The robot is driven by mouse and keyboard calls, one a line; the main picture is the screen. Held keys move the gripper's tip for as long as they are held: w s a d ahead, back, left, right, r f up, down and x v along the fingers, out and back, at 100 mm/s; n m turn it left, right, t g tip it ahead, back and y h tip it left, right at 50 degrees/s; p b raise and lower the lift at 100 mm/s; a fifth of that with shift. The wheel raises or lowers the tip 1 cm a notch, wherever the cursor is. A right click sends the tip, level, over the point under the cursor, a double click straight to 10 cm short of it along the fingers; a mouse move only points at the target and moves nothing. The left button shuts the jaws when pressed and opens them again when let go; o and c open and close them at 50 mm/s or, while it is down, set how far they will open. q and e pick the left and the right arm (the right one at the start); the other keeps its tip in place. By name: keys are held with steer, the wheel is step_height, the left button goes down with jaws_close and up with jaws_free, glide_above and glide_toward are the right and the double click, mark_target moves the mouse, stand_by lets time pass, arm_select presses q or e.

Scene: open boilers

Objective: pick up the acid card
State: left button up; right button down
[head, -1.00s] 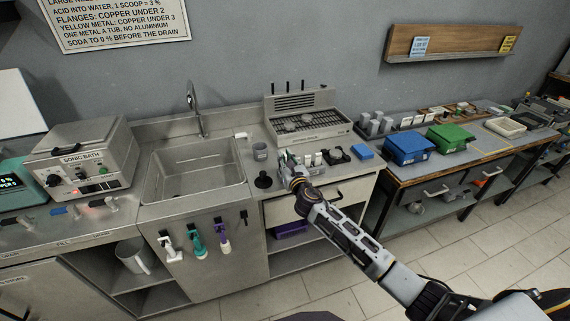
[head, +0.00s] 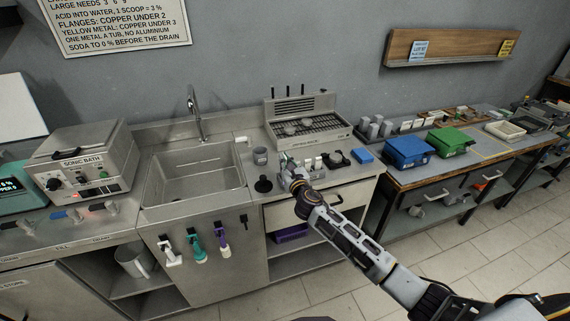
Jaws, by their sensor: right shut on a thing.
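My right gripper (head: 287,160) reaches in from the lower right to the steel counter between the sink and the grill-topped unit. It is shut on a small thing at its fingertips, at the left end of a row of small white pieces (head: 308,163). The held thing is mostly hidden by the gripper; I take it to be the acid card, but its lettering is too small to read. My left gripper is not in view.
The sink (head: 195,180) is further left. The grill-topped unit (head: 310,125) stands behind. A blue block (head: 362,156) and blue bin (head: 408,150) are to the right.

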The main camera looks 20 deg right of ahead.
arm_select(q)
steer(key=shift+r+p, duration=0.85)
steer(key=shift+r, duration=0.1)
arm_select(e)
step_height(320, 180, up, 9)
steer(key=shift+r, duration=0.15)
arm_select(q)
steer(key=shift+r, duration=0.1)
arm_select(e)
steer(key=shift+s+f, duration=0.1)
steer(key=shift+f, duration=0.15)
